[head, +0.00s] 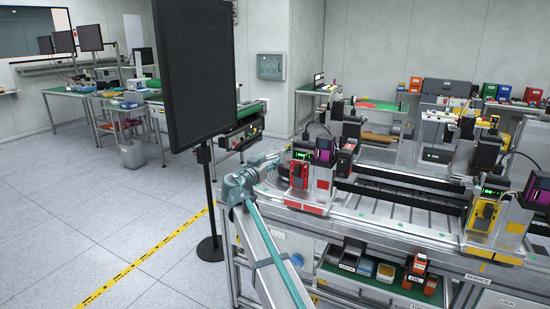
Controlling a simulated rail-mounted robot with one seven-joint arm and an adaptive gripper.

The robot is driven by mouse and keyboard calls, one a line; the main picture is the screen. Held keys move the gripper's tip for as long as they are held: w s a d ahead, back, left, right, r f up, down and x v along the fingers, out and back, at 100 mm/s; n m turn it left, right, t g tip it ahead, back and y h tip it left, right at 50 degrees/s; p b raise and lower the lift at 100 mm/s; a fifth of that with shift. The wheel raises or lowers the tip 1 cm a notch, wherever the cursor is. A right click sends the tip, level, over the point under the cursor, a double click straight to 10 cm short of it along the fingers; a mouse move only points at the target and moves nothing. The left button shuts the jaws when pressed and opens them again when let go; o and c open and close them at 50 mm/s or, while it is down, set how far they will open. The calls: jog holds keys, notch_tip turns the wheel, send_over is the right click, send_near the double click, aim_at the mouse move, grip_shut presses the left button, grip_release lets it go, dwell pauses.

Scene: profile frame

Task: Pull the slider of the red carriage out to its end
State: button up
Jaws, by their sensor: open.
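The red carriage (299,176) stands at the left end of the machine frame, with red parts, a small green-lit display and a purple-faced block on top. Its slider is too small to tell apart from the other parts. My gripper (277,157) is at the end of the teal arm, just left of the red carriage. It is open, small in the picture, and seems to hold nothing. I cannot tell whether it touches the carriage.
A yellow carriage (484,213) stands farther right on the frame's rails (395,196). A tall black screen (196,70) on a stand rises left of my arm. The floor at left is clear.

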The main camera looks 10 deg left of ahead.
jog(key=shift+v, duration=1.4)
jog(key=s+d+f+n+g+y, duration=0.15)
jog(key=s+d+f+g, duration=0.45)
jog(key=f, duration=1)
jog(key=s+d+f+n+g, duration=0.3)
jog(key=s+d+f, duration=0.5)
jog(key=f, duration=0.9)
jog(key=s+d+f+n+g+y, duration=0.1)
jog(key=s+d+f+n+g, duration=0.25)
jog(key=s+d+f, duration=0.85)
jog(key=s+d+f+g, duration=0.1)
jog(key=s+f+g, duration=0.5)
jog(key=s+f, duration=0.9)
jog(key=s+d+f+m+g+y, duration=0.1)
jog(key=s+d+f, duration=0.1)
jog(key=s, duration=0.6)
jog(key=s+d+f+m+g+y, duration=0.1)
jog(key=s+d+f+g, duration=0.1)
jog(key=s, duration=0.7)
jog(key=s+d+f+m+g+y, duration=0.1)
jog(key=s+d+f+m+g, duration=0.1)
jog(key=s, duration=0.7)
notch_tip(320, 180, down, 3)
jog(key=shift+d+r, duration=0.2)
jog(key=shift+d, duration=0.7)
jog(key=shift+w, duration=0.1)
